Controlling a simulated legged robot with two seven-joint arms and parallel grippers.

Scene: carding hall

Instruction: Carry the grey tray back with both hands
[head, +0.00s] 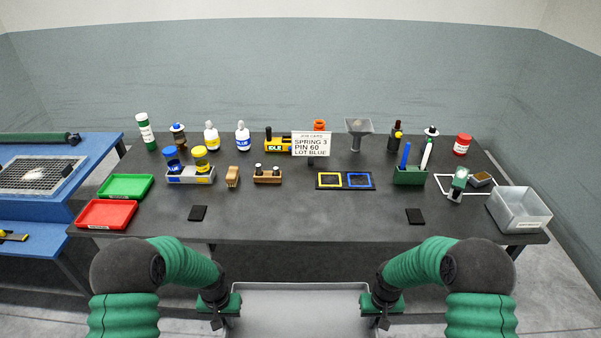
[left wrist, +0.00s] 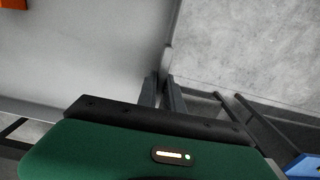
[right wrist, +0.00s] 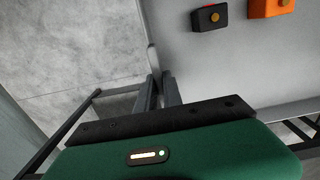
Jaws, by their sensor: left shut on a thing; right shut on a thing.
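The grey tray (head: 300,310) is at the bottom middle of the head view, in front of the dark table, its near part cut off by the picture edge. My left gripper (head: 238,300) is shut on its left wall, and my right gripper (head: 368,300) is shut on its right wall. In the left wrist view the fingers (left wrist: 162,92) pinch the tray's rim. In the right wrist view the fingers (right wrist: 158,90) do the same. Inside the tray, the right wrist view shows a black block (right wrist: 210,17) and an orange block (right wrist: 270,7).
The dark table (head: 300,225) stands just beyond the tray. It carries a red tray (head: 106,214), a green tray (head: 125,186), a clear bin (head: 520,210), bottles and a job card (head: 311,144). A blue bench (head: 60,185) stands at the left. Two black pads lie near the front edge.

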